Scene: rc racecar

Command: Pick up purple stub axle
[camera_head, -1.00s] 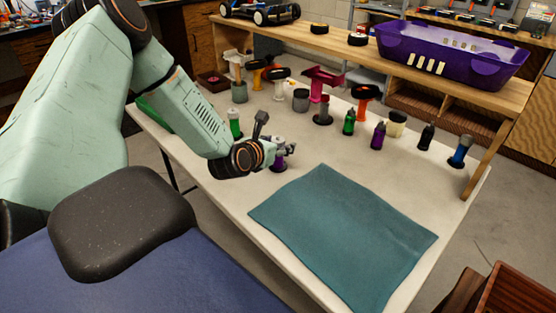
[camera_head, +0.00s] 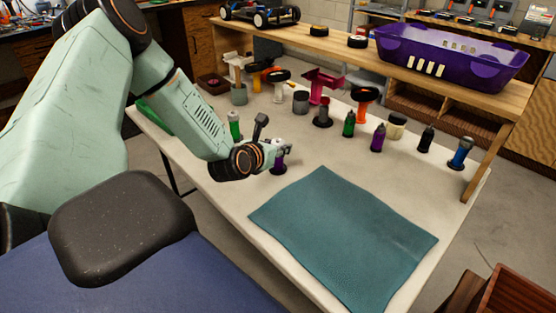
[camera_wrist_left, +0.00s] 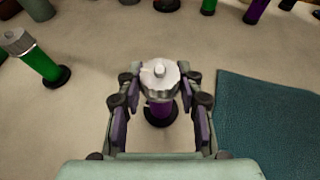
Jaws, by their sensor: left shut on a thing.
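The purple stub axle (camera_wrist_left: 160,110), a purple upright cylinder with a silver top, stands on a round black foot in the left wrist view. In the head view its lower part (camera_head: 278,166) shows just below my left gripper (camera_head: 280,149), near the teal mat's left corner. In the left wrist view my left gripper (camera_wrist_left: 160,82) has its fingers on both sides of the silver top and is shut on it. The axle looks upright and at table level. My right gripper is out of view.
A teal mat (camera_head: 345,235) lies right of the gripper. A similar green piece (camera_head: 234,124) stands to the left. Several bottles and parts, including a purple bottle (camera_head: 378,138), stand behind. A purple bin (camera_head: 450,62) sits on the raised shelf.

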